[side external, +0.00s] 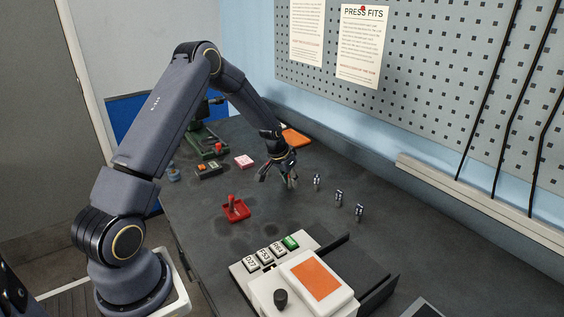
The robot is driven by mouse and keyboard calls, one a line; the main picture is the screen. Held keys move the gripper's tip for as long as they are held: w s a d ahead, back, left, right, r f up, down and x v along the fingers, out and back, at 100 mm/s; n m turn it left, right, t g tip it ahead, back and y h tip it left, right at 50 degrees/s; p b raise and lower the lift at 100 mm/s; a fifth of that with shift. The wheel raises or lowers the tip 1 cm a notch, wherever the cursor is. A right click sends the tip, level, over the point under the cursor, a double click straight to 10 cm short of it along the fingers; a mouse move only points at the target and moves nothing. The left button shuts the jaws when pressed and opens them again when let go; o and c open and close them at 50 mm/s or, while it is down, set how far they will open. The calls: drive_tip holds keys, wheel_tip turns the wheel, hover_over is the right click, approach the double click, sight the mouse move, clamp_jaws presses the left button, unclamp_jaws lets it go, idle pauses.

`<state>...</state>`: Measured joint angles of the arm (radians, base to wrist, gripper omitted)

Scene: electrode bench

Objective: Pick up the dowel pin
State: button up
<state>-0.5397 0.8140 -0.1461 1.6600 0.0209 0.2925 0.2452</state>
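My gripper (278,181) hangs low over the dark bench, pointing down, in the middle of the side external view. Its fingers look spread apart, and I see nothing clearly held between them. Several small silvery upright pieces stand in a slanting row just right of my gripper: a near one (317,182), a middle one (338,198) and a far-right one (360,212). They are too small here to tell which, if any, is the dowel pin. The gripper is beside the row, apart from the closest piece.
A red tray (243,213) with an upright red piece lies left of the gripper. A white machine with an orange screen (315,279) and labelled blocks (265,257) stands in front. A pink block (244,161) and an orange item (295,137) lie behind. The bench right of the row is clear.

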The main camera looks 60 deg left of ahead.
clamp_jaws()
